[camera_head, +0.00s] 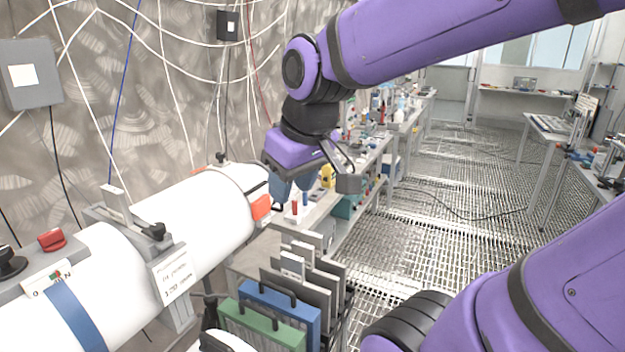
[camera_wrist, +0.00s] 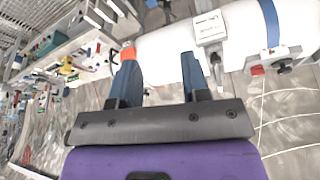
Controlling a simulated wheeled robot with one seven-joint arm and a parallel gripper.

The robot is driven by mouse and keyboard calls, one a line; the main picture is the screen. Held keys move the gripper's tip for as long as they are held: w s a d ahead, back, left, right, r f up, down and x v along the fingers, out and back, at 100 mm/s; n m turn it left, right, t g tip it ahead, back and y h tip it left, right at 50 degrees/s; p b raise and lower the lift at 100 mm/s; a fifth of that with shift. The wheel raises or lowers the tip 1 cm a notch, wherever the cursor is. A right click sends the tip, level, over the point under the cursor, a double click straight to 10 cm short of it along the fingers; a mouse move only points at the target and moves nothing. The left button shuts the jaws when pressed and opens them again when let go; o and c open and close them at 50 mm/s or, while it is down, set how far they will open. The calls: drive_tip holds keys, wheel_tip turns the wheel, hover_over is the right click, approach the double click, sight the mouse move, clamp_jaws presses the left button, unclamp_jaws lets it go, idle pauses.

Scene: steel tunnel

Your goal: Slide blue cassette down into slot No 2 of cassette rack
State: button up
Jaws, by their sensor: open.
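The blue cassette (camera_head: 302,312) stands upright with a dark handle on top, at the bottom middle of the head view, just behind a green cassette (camera_head: 262,330). Several grey cassettes or plates (camera_head: 322,280) stand upright behind it. Rack walls, slot numbers and which slot is No 2 cannot be made out. My gripper (camera_head: 291,187) is above and beyond this group, beside the white pipe, fingers pointing down. In the wrist view my gripper (camera_wrist: 162,82) shows two blue fingers apart with nothing between them. No blue cassette can be made out in the wrist view.
The large white pipe (camera_head: 205,215) with clamps and an orange piece (camera_head: 261,207) runs along the left, close to my gripper. A cluttered bench (camera_head: 345,190) lies beyond. The grated floor (camera_head: 440,230) on the right is mostly clear, with a cable across it.

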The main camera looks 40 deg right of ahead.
drive_tip(key=shift+m+t, duration=0.4)
drive_tip(key=shift+t, duration=0.3)
drive_tip(key=s, duration=0.1)
drive_tip(key=s+r, duration=0.1)
drive_tip(key=s, duration=0.1)
drive_tip(key=s+r, duration=0.1)
drive_tip(key=s, duration=0.1)
drive_tip(key=shift+a, duration=0.15)
